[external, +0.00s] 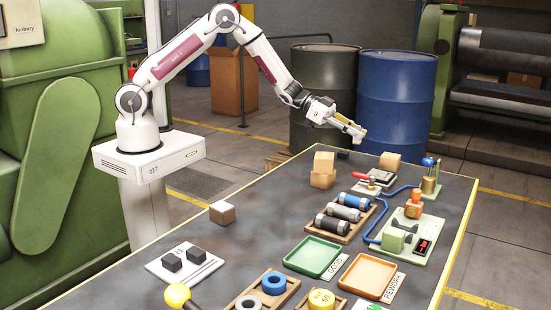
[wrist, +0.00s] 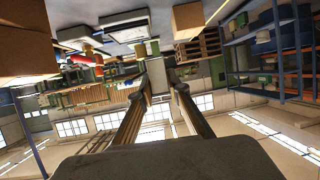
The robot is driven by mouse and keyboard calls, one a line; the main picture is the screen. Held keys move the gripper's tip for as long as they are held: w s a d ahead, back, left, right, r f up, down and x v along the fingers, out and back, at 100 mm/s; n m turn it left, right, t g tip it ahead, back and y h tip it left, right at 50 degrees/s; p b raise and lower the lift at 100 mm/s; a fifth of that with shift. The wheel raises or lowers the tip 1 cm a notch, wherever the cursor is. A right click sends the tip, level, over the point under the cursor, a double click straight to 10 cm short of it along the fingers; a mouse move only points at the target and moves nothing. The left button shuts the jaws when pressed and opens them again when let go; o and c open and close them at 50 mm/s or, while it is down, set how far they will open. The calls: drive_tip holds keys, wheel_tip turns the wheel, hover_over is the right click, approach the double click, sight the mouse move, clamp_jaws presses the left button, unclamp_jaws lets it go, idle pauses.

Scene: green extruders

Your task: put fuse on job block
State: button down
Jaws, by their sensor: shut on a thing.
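My gripper (external: 352,130) is raised above the table's far edge, in front of the barrels. In the wrist view, its two long fingers (wrist: 163,82) are closed on a small greyish piece (wrist: 157,74). I cannot tell whether that piece is a fuse. A wooden rack (external: 348,235) on the table holds a blue cylinder (external: 355,201), a grey cylinder (external: 344,213) and a dark cylinder (external: 331,224), which look like fuses. I cannot tell for sure which object is the job block. A small green block (external: 393,240) sits on a pale green board (external: 409,250) at the right.
Wooden cubes (external: 323,170) are stacked near the far edge, with another cube (external: 222,212) at the left. A green tray (external: 313,257) and an orange tray (external: 367,276) lie in front. Blue cable (external: 372,228) runs by the board. The table's middle left is clear.

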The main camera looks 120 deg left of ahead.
drive_tip(key=w+d+r+m+h, duration=0.15)
drive_tip(key=w+d, duration=0.25)
drive_tip(key=d, duration=0.6)
drive_tip(key=w+d+r+m+h, duration=0.15)
drive_tip(key=w+d, duration=0.25)
drive_tip(key=d, duration=0.7)
drive_tip(key=w+d+r+m+h, duration=0.1)
drive_tip(key=w+d+h, duration=0.15)
drive_tip(key=d, duration=0.75)
drive_tip(key=s+d+r, duration=0.1)
drive_tip(key=d+r, duration=0.2)
drive_tip(key=d, duration=0.8)
drive_tip(key=s+d+r+y, duration=0.1)
drive_tip(key=d+r, duration=0.2)
drive_tip(key=d, duration=0.7)
drive_tip(key=s+d+r, duration=0.1)
drive_tip(key=d+r, duration=0.1)
drive_tip(key=d, duration=0.9)
drive_tip(key=s+f+n+y, duration=0.2)
drive_tip(key=s+n+y, duration=0.45)
drive_tip(key=s, duration=0.65)
drive_tip(key=s+a+f+n+g+y, duration=0.2)
drive_tip(key=s+a+y, duration=0.1)
drive_tip(key=s+a, duration=0.2)
drive_tip(key=s+a+f+n+g+y, duration=0.1)
drive_tip(key=s+a+f+n+y, duration=0.2)
drive_tip(key=s+a, duration=0.2)
drive_tip(key=a, duration=0.3)
drive_tip(key=shift+s+g, duration=0.35)
drive_tip(key=shift+g, duration=0.05)
